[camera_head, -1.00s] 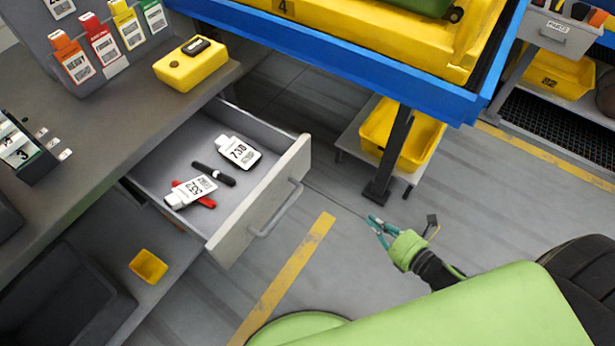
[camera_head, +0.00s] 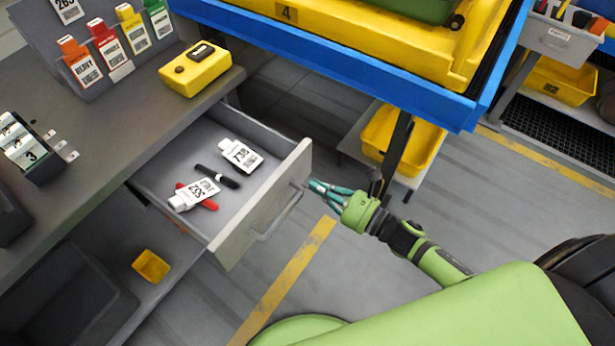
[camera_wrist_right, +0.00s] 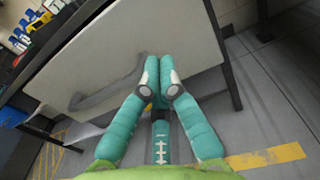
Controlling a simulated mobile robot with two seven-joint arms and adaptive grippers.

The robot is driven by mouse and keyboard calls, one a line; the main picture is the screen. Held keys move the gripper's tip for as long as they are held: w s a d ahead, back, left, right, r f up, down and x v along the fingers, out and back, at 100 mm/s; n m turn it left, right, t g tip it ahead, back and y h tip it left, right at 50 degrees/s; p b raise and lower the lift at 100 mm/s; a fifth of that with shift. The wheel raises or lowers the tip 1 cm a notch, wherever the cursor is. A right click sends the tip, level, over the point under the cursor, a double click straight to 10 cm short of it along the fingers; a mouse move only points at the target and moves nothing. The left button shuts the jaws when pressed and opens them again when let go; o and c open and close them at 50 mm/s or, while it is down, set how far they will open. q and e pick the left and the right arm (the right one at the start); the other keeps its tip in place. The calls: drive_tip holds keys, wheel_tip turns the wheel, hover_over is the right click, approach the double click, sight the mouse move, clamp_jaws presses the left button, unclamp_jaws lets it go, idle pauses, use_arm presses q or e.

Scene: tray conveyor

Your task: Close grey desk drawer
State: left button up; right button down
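The grey desk drawer (camera_head: 262,210) stands pulled out from under the desk. Its front panel and bar handle (camera_head: 280,217) face my right arm. My right gripper (camera_head: 312,186) is at the far end of the drawer front, beside the handle. In the right wrist view its fingertips (camera_wrist_right: 159,62) are together and empty, in front of the panel (camera_wrist_right: 118,55), with the handle (camera_wrist_right: 100,98) to their left. I cannot tell whether they touch. My left gripper is not in view.
The grey desk (camera_head: 125,110) carries a yellow box (camera_head: 196,72) and tag holders. A blue-edged conveyor (camera_head: 340,55) runs above and behind the gripper, with its dark leg (camera_head: 395,150) close by. The floor in front of the drawer is clear.

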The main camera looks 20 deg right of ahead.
sight(297, 175)
drive_tip(key=x, duration=0.3)
drive_tip(key=shift+w+a, duration=0.1)
drive_tip(key=shift+w, duration=0.1)
